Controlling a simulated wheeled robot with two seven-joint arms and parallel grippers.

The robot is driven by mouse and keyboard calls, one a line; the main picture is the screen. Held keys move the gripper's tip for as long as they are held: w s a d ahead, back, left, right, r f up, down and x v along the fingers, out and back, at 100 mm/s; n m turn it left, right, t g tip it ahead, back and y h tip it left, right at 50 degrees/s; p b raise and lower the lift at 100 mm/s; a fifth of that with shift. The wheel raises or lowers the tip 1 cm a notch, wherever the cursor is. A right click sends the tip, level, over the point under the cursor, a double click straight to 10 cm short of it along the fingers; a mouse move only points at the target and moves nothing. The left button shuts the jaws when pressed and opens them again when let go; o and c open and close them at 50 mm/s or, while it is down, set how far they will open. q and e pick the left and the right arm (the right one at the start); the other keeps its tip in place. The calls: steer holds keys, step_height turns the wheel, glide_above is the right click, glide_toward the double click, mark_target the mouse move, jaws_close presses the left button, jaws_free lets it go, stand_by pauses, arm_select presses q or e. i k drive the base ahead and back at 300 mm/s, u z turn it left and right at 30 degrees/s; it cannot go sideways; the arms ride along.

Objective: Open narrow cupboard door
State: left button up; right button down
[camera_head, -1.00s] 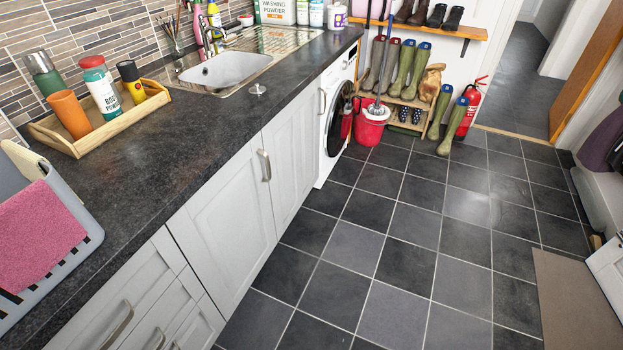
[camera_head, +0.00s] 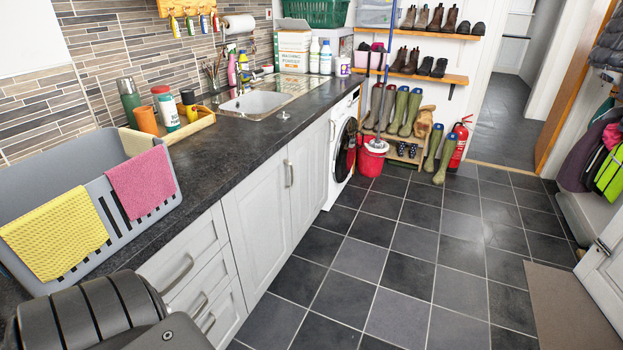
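A run of pale grey base units stands under the dark worktop on the left. A wider cupboard door (camera_head: 258,238) has an upright metal handle (camera_head: 289,173) near its right edge. Neither of my grippers is in view. Only a dark part of my own arm shows at the bottom left, in front of the drawers (camera_head: 190,272).
A grey crate (camera_head: 140,222) with yellow and pink cloths sits on the worktop. A washing machine (camera_head: 341,150), a red bucket (camera_head: 371,160), wellies (camera_head: 434,148) and a fire extinguisher (camera_head: 459,142) stand farther back. A white door (camera_head: 606,268) and mat (camera_head: 567,308) are at right. The middle tiled floor is clear.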

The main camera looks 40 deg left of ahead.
mark_target(256, 212)
steer(key=z, duration=0.2)
steer(key=i, duration=2.95)
steer(key=u, duration=1.7)
steer(key=i, duration=0.95)
steer(key=u, duration=0.8)
